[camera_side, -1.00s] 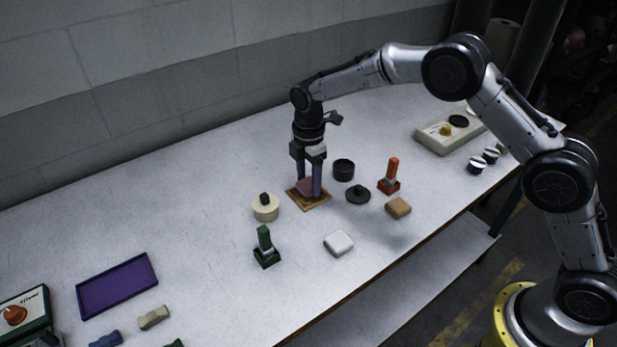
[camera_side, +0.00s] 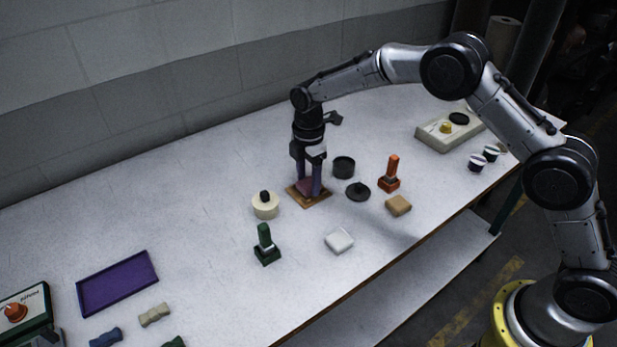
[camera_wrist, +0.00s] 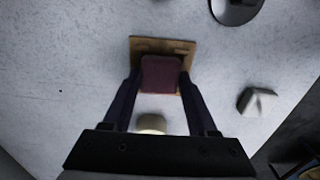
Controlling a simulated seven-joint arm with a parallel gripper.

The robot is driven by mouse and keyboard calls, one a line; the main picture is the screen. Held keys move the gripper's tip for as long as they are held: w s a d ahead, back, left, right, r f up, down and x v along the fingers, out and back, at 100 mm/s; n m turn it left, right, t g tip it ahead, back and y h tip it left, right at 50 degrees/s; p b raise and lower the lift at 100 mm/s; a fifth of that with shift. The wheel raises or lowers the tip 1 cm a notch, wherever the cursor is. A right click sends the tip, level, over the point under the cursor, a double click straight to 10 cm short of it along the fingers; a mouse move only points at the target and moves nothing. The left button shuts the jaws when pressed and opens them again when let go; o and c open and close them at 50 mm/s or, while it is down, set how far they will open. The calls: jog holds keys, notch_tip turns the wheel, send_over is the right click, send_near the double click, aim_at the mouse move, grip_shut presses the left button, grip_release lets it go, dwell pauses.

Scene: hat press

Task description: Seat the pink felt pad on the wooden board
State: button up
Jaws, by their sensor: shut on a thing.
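The pink felt pad (camera_side: 306,187) is between the fingers of my gripper (camera_side: 309,191), which is shut on it. In the wrist view the pad (camera_wrist: 161,73) looks dark red, with a finger of my gripper (camera_wrist: 160,85) against each side. The wooden board (camera_side: 322,198) lies on the table under the pad. In the wrist view the board (camera_wrist: 140,46) shows past the pad's far edge and sides. The pad is low over the board; I cannot tell whether it touches it.
A cream round container (camera_side: 266,209) with a black knob stands left of the board. A black cup (camera_side: 343,167) and a black lid (camera_side: 358,191) are close on the right. An orange-handled stamp (camera_side: 390,176), tan block (camera_side: 398,205), white block (camera_side: 339,241) and green stamp (camera_side: 266,247) stand nearby.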

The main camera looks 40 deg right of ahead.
jog(key=shift+f, duration=0.2)
dwell(0.4)
jog(key=o, duration=1.4)
